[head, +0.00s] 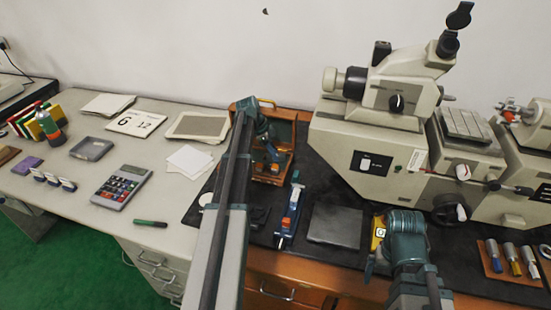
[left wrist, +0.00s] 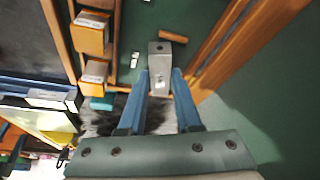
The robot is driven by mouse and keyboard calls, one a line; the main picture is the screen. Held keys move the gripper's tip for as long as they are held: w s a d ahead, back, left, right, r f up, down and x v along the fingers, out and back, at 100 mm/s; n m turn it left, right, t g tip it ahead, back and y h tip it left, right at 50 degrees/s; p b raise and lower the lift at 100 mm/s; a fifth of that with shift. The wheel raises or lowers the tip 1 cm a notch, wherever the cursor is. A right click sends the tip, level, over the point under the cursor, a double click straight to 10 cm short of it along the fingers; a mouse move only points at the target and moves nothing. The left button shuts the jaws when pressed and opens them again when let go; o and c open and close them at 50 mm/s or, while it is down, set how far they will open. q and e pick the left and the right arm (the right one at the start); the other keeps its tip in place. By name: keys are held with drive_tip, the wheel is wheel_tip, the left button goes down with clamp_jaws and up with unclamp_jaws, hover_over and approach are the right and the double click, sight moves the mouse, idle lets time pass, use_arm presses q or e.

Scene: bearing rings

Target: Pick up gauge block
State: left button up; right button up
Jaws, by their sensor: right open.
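The gauge block, a small grey block (left wrist: 159,50), sits between my left gripper's blue fingertips (left wrist: 161,74) in the left wrist view. The fingers lie close along both its sides; whether they press on it is unclear. In the head view my left gripper (head: 272,155) is inside the open wooden case (head: 268,179), and the block cannot be made out there. The case's green lining shows below the block in the wrist view. My right gripper (head: 370,266) is open, low over the bench's front right, away from the case.
A dark square plate (head: 335,226) and a blue-and-red tool (head: 289,215) lie right of the case. A large microscope instrument (head: 380,140) stands behind them. A yellow object (head: 378,232) is beside my right gripper. A calculator (head: 122,187) lies on the left desk.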

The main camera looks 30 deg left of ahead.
use_arm(q)
clamp_jaws()
drive_tip(key=shift+r, duration=0.1)
use_arm(e)
drive_tip(key=shift+r, duration=0.1)
